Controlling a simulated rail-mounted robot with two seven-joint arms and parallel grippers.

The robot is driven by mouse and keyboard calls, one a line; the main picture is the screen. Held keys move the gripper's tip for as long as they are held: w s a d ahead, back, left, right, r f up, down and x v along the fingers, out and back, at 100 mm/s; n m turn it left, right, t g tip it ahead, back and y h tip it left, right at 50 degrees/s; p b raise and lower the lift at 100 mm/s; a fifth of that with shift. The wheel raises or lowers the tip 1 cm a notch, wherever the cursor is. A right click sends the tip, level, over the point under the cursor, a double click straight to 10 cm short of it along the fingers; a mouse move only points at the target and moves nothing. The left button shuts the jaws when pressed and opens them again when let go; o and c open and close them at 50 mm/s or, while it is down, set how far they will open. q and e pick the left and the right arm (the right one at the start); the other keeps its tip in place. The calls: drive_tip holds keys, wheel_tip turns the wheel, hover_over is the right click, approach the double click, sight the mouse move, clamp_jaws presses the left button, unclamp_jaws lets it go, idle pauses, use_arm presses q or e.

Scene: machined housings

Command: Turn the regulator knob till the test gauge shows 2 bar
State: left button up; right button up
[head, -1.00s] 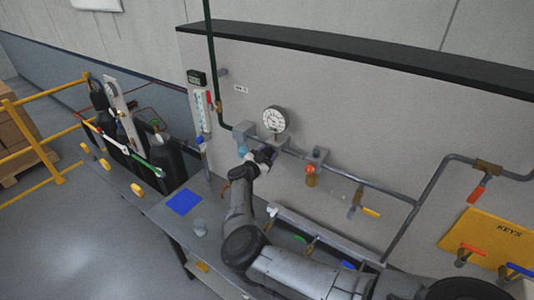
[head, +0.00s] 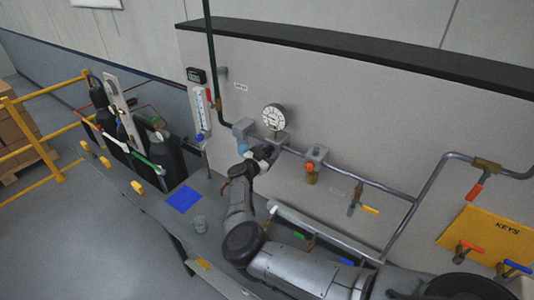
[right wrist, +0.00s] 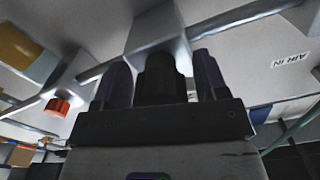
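The test gauge (head: 274,117) is a round white dial on the back panel; its needle is too small to read in the head view. Below it, my right gripper (head: 262,153) is at the regulator on the pipe. The grey regulator body (right wrist: 158,32) is just behind the knob. In the head view the gripper hides the knob. My left gripper is not in view.
A unit with an orange-red knob (head: 309,168) hangs on the pipe to the right; it also shows in the right wrist view (right wrist: 57,106). A yellow-handled valve (head: 369,210) is farther right. A blue square (head: 183,201) and a small grey cup (head: 200,224) are on the bench.

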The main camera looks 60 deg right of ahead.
drive_tip(key=shift+o, duration=0.5)
drive_tip(key=shift+a, duration=0.1)
drive_tip(key=shift+a, duration=0.3)
drive_tip(key=a+b, duration=0.3)
drive_tip(key=a, duration=1)
drive_tip(key=shift+w, duration=0.25)
